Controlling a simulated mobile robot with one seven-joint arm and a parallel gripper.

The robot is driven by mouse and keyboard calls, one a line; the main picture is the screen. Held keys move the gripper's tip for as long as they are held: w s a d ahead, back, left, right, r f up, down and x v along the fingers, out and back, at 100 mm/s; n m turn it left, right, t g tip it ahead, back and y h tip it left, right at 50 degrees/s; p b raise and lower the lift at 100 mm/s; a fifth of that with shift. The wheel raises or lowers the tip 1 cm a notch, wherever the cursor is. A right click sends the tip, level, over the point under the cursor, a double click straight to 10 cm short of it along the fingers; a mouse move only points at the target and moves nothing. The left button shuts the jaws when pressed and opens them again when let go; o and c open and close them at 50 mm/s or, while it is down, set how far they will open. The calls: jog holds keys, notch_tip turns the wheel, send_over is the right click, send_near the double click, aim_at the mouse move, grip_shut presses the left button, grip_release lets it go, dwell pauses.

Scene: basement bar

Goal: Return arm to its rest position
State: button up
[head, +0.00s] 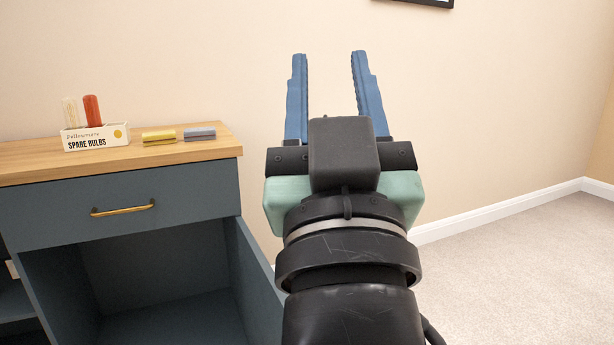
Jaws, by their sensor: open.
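My gripper (329,60) is raised in the middle of the head view. Its two blue fingers are spread apart and point up, with only the plain wall seen between them. It holds nothing. It appears to the right of the blue cabinet and apart from the things on its top. My black arm comes up from the bottom edge and hides part of the wall and floor behind it.
A blue cabinet (170,199) with a wooden top (205,151) stands left. On it are a "Spare Bulbs" box (97,137) holding a red bulb (92,110) and a pale bulb (70,112), plus a yellow item (159,137) and a blue-grey item (200,134). Carpet (520,270) at right is clear.

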jog(key=s+a+r+t, duration=0.2)
jog(key=s+r, duration=0.3)
jog(key=s, duration=0.1)
notch_tip(320, 180, up, 38)
jog(key=m+p, duration=0.1)
jog(key=p, duration=3.7)
jog(key=shift+s, duration=0.15)
